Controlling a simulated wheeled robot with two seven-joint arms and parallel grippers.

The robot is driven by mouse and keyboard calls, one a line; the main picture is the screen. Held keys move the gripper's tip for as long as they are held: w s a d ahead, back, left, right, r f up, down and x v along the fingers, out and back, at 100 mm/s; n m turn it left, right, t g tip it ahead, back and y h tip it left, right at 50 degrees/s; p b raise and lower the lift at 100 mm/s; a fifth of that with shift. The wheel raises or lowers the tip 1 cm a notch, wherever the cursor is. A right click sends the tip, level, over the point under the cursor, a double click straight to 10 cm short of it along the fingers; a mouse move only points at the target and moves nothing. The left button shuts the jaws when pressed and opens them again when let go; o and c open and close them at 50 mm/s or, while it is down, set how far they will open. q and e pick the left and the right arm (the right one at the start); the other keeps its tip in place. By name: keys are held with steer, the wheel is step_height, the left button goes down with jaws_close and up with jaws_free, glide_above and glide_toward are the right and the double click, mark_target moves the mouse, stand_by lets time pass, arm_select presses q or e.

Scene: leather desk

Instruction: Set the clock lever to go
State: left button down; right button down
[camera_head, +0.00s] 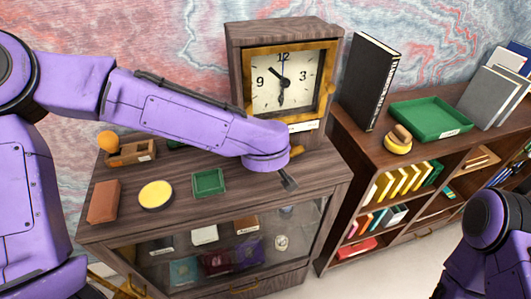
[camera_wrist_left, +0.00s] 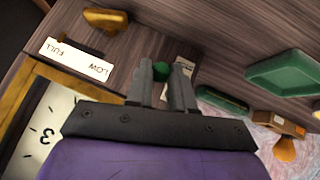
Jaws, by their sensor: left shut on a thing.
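The clock (camera_head: 283,80) stands on the wooden cabinet, with a brass-framed white dial. It also shows in the left wrist view (camera_wrist_left: 42,130), turned over. A brass handle (camera_wrist_left: 106,19) sits by a label (camera_wrist_left: 77,60) reading FULL and LOW. My left gripper (camera_wrist_left: 163,75) is shut on a round green knob (camera_wrist_left: 161,71) beside the clock. A pale label (camera_wrist_left: 183,63) behind the fingers is mostly hidden, so I cannot read it. In the head view my left arm hides the knob and the fingertips. Only part of my right arm shows at the lower right; its gripper is out of view.
A green tray (camera_head: 208,182), a yellow round dish (camera_head: 156,194), a brown block (camera_head: 104,201) and a wooden box (camera_head: 130,153) with an orange ball (camera_head: 108,141) are on the cabinet. A bookshelf (camera_head: 350,128) with a larger green tray (camera_head: 431,117) stands to the right.

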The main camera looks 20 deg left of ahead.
arm_select(q)
steer(key=shift+w+a+r+g+h, duration=0.15)
steer(key=shift+r+g+h, duration=0.15)
steer(key=shift+g, duration=0.2)
stand_by(0.3)
steer(key=c, duration=1)
jaws_free()
steer(key=shift+c, duration=0.2)
steer(key=shift+o, duration=0.3)
steer(key=shift+w, duration=0.15)
steer(key=b+v, duration=0.1)
steer(key=v, duration=0.9)
steer(key=shift+r+b, duration=0.25)
steer(key=shift+b, duration=0.15)
steer(key=shift+a, duration=0.1)
